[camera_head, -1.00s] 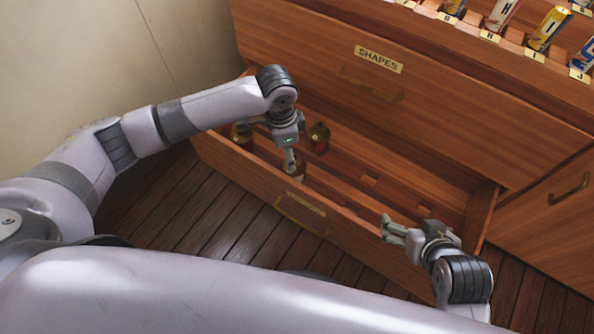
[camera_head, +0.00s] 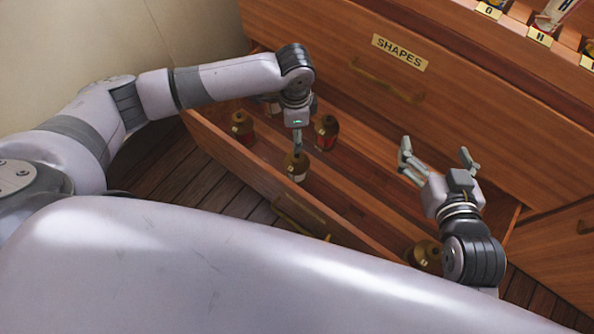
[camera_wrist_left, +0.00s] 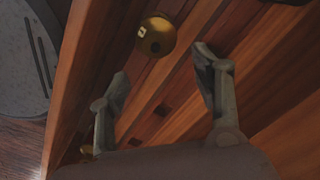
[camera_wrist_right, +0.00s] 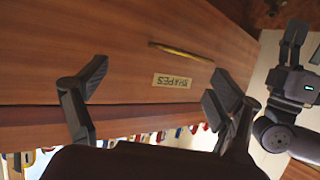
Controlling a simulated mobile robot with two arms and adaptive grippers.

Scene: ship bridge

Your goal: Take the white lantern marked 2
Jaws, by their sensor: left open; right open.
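Several brass-topped lanterns stand in the open drawer (camera_head: 345,205). One with a white body (camera_head: 297,173) stands mid-drawer just below my left gripper (camera_head: 298,142). The left wrist view shows a round brass top (camera_wrist_left: 156,38) with a small pale tag, whose mark I cannot read surely, just beyond the open, empty fingers (camera_wrist_left: 162,72). Two lanterns with red bodies stand to the left (camera_head: 242,128) and right (camera_head: 326,133) of the left gripper. Another lantern (camera_head: 427,255) is at the drawer's near right, partly hidden by my arm. My right gripper (camera_head: 436,156) is open and empty above the drawer.
The cabinet front with the SHAPES plate (camera_head: 399,52) and a brass handle (camera_head: 388,80) rises behind the drawer. A rack with labelled items (camera_head: 545,22) is at the top right. The drawer's front wall (camera_head: 225,158) borders the plank floor.

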